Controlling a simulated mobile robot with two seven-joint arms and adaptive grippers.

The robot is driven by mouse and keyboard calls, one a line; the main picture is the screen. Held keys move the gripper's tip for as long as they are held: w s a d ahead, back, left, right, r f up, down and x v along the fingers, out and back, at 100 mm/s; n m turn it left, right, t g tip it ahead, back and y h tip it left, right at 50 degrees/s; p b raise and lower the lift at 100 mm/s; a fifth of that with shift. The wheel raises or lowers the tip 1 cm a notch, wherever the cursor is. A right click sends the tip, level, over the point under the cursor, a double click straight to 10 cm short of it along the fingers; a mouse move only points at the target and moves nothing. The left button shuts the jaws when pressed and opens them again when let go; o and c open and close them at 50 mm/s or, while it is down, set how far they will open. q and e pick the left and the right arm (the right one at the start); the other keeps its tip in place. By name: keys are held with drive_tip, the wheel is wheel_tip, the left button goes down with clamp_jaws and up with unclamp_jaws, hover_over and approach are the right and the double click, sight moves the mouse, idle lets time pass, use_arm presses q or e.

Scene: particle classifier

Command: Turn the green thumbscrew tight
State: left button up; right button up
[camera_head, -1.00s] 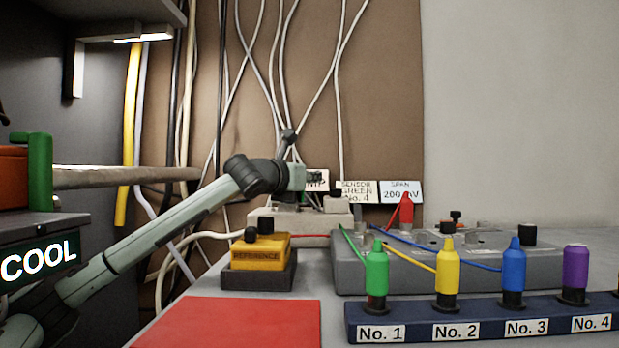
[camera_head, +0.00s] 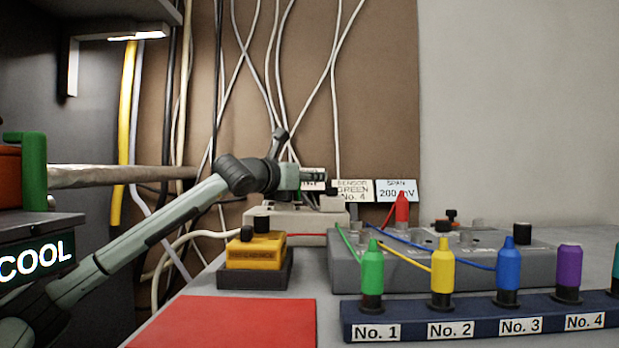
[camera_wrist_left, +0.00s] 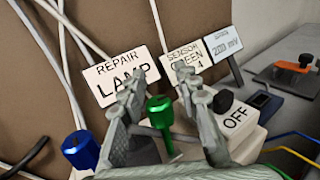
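The green thumbscrew (camera_wrist_left: 160,111) stands on a pale unit below the "REPAIR LAMP" card, in the left wrist view. My left gripper (camera_wrist_left: 161,86) is open, with one finger on each side of the green knob and a visible gap on both sides. I cannot tell how deep the knob sits between the fingers. A blue thumbscrew (camera_wrist_left: 80,149) stands to the left, outside the fingers. My right gripper is not in view.
A switch marked "OFF" (camera_wrist_left: 235,118) is close to the right finger. Label cards (camera_head: 397,191) stand behind. A yellow reference block (camera_head: 255,252), a grey panel with wires (camera_head: 520,270) and a rack of coloured plugs (camera_head: 480,322) are nearer. A red mat (camera_head: 225,322) is clear.

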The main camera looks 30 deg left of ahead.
use_arm(q)
drive_tip(key=shift+s, duration=0.1)
drive_tip(key=s, duration=0.7)
drive_tip(key=shift+s+r, duration=0.1)
drive_tip(key=shift+s, duration=0.05)
